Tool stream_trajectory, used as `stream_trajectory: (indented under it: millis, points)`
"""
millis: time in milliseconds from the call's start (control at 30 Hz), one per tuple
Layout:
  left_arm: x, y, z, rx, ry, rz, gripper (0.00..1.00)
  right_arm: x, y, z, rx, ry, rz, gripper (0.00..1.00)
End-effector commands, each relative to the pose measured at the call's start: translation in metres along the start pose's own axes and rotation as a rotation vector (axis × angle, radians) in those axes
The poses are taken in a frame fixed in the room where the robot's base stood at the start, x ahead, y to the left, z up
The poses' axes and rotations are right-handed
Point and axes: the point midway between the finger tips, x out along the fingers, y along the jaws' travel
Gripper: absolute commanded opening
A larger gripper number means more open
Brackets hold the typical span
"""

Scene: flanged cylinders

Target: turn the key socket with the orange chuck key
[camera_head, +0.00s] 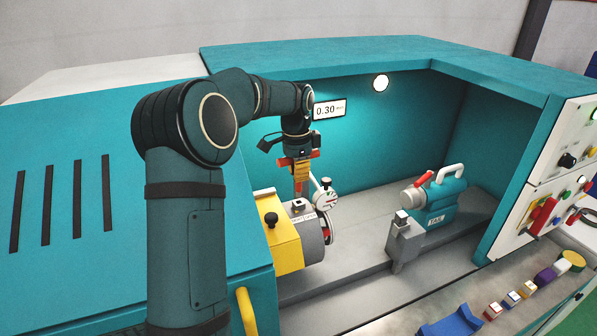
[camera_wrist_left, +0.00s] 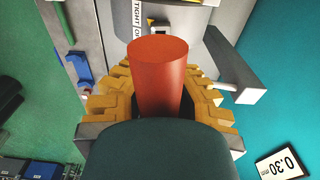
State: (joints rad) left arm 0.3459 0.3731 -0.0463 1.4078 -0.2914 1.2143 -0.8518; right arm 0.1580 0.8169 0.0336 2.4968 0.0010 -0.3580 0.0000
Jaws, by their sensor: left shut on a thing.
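My left gripper (camera_head: 301,168) is over the lathe chuck, its yellow fingers (camera_wrist_left: 110,102) shut on the orange chuck key (camera_head: 299,182). In the left wrist view the key is a thick orange cylinder (camera_wrist_left: 158,75) between the fingers. In the head view the key points down and its lower end appears just above the key socket (camera_head: 297,205) on top of the grey chuck (camera_head: 308,240). I cannot tell the exact gap or alignment. A white label (camera_head: 303,217) sits beside the socket; "TIGHT" is readable on it in the left wrist view (camera_wrist_left: 137,14). My right gripper is not in view.
A dial gauge (camera_head: 326,197) stands close right of the key. A yellow block (camera_head: 284,250) with a black knob is at the left. The teal tailstock (camera_head: 440,200) and a grey tool post (camera_head: 404,242) stand to the right. A display (camera_head: 330,109) reads 0.30.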

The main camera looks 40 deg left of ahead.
Motion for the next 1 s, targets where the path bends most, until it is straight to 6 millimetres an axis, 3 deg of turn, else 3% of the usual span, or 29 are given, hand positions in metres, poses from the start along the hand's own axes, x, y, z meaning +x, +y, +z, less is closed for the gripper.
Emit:
stream_trajectory:
  millis: [1000]
  points:
    - [0.0068, -0.0003, 0.0002, 0.000, 0.001, -0.001, 0.00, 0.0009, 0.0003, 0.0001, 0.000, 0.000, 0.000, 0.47]
